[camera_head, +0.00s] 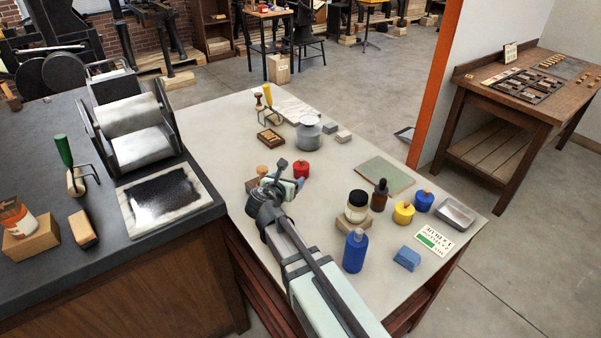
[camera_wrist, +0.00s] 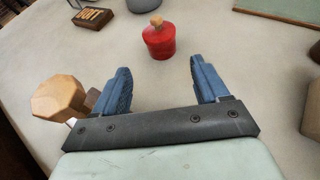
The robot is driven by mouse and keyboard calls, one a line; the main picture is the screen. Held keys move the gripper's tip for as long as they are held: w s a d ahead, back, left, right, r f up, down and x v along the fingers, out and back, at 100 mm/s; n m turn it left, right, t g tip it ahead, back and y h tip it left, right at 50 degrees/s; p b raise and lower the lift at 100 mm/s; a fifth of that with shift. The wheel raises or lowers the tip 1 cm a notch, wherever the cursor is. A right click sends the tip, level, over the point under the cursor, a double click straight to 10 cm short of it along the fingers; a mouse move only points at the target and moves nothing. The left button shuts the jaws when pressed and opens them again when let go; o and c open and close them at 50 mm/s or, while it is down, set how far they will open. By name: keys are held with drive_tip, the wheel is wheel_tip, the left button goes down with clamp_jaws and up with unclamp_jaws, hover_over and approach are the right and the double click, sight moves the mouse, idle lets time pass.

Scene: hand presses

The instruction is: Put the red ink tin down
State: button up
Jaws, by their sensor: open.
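The red ink tin (camera_head: 301,170) stands upright on the pale table, with a wooden knob on its lid. In the wrist view the red ink tin (camera_wrist: 159,40) stands beyond my fingertips, roughly in line with the gap between them. My gripper (camera_wrist: 158,72) is open, with nothing between its two blue fingers. In the head view my gripper (camera_head: 288,182) is low over the table, just left of and nearer than the tin. The fingers look apart from the tin.
A wooden-topped object (camera_wrist: 58,98) is close to my left finger. A green mat (camera_head: 384,175), dropper bottle (camera_head: 379,195), yellow tin (camera_head: 403,212) and blue bottle (camera_head: 355,250) are to the right.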

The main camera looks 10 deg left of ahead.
sight(301, 164)
drive_tip(key=shift+w+d+r+n+t+y, duration=0.2)
drive_tip(key=shift+w+d+n+t+y, duration=0.4)
drive_tip(key=shift+w, duration=1)
drive_tip(key=shift+w+d+r+n+t+y, duration=0.1)
drive_tip(key=shift+w+d+r+t+y, duration=0.1)
drive_tip(key=shift+w+t, duration=1.1)
drive_tip(key=shift+w+d+r+n+t+y, duration=0.15)
drive_tip(key=shift+w+d+n+t+y, duration=0.2)
drive_tip(key=shift+w, duration=1.6)
wheel_tip(301, 164, down, 4)
drive_tip(key=shift+a+f, duration=0.1)
drive_tip(key=shift+f, duration=0.1)
drive_tip(key=shift+w+r, duration=0.15)
drive_tip(key=shift+w, duration=1.3)
drive_tip(key=shift+c, duration=0.2)
drive_tip(key=c, duration=1)
